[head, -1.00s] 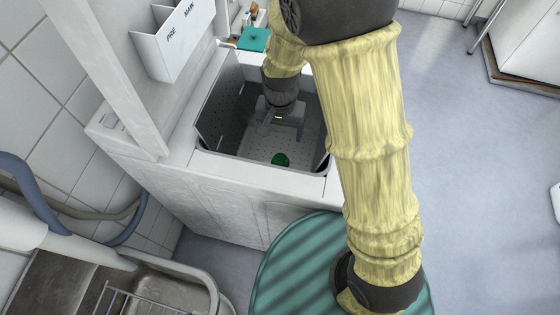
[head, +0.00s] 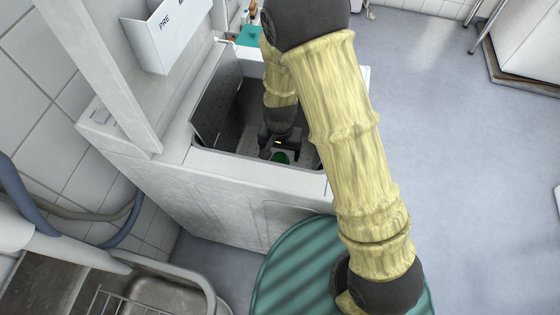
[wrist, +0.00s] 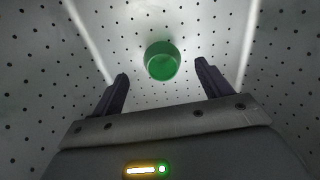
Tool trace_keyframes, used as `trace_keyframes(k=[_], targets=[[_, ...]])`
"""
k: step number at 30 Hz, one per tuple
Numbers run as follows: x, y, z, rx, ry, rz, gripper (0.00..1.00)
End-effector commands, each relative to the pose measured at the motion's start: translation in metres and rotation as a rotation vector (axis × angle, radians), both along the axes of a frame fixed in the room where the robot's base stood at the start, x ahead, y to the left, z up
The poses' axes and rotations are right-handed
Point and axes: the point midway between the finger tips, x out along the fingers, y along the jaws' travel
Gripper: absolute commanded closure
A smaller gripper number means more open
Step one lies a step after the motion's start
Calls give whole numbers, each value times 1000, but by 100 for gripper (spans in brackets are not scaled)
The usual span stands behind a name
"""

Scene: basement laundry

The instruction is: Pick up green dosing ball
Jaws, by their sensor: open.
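The green dosing ball (wrist: 162,62) is a small round cup-like piece on the perforated floor of the white machine's tub. In the wrist view it lies just beyond my fingertips, centred between them. In the head view my gripper (head: 277,150) is down inside the tub.
The tub's perforated walls (head: 217,100) stand close around my gripper. The white machine's front rim (head: 250,167) lies nearest. A teal striped round top (head: 290,270) stands in front, a metal sink (head: 165,280) at lower left. A white PRE-labelled box (head: 165,38) hangs above.

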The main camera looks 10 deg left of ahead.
Motion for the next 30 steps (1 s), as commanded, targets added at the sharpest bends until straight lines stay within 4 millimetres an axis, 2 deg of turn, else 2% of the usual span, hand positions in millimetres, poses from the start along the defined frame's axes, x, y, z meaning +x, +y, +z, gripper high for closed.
trace_keyframes(k=[7,15,18,30], targets=[[1,0,-6,-1,0,0,22],[9,0,-44,-2,2,-2,22],[8,0,-52,-1,1,0,22],[8,1,-51,0,0,1,22]])
